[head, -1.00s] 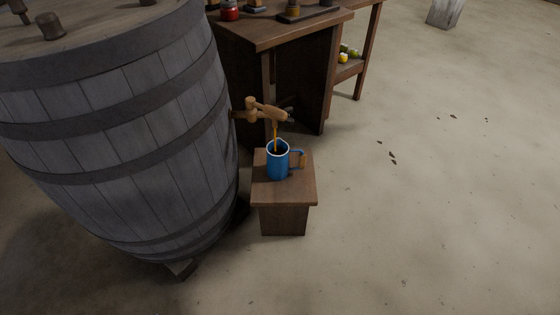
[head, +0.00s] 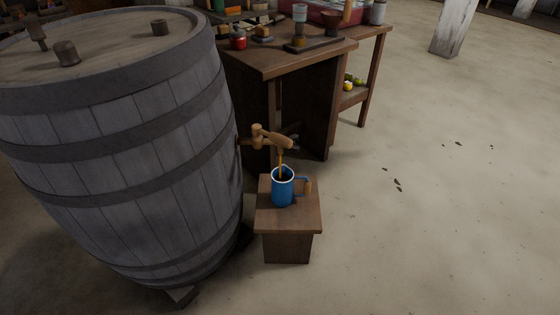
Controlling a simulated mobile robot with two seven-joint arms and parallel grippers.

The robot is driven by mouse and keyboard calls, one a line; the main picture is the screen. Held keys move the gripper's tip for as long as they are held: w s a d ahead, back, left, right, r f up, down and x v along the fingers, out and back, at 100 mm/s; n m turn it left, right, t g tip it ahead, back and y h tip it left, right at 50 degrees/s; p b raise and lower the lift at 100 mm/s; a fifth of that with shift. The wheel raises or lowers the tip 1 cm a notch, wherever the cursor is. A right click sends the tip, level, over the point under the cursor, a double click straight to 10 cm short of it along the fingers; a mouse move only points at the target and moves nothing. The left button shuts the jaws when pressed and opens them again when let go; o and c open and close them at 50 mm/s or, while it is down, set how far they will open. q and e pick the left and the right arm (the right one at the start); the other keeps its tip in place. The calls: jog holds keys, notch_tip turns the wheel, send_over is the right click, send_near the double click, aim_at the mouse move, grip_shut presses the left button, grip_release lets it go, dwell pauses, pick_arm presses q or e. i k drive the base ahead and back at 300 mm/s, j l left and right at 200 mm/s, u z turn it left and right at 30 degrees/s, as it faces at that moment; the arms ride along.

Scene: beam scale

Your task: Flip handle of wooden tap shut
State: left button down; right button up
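The wooden tap (head: 268,137) sticks out of the right side of a large barrel (head: 120,165). Its handle (head: 257,128) is a small knob on top of the tap body. An amber stream (head: 281,164) runs from the tap's spout down into a blue mug (head: 282,190). The mug stands upright on a small wooden stool (head: 290,222), its handle to the right. Neither of my grippers shows in the head view.
A wooden table (head: 280,64) with jars, a tray and other small items stands behind the tap. Yellow and green round things (head: 350,84) lie on its low shelf. The floor (head: 430,220) to the right is open, with a few dark bits. A pale post (head: 453,28) stands farther back.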

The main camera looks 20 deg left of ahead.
aim_at(282, 141)
jog(key=i+l+u, duration=0.4)
jog(key=i+l, duration=0.15)
jog(key=i, duration=0.35)
jog(key=i+l+u, duration=0.45)
jog(key=i+l, duration=0.35)
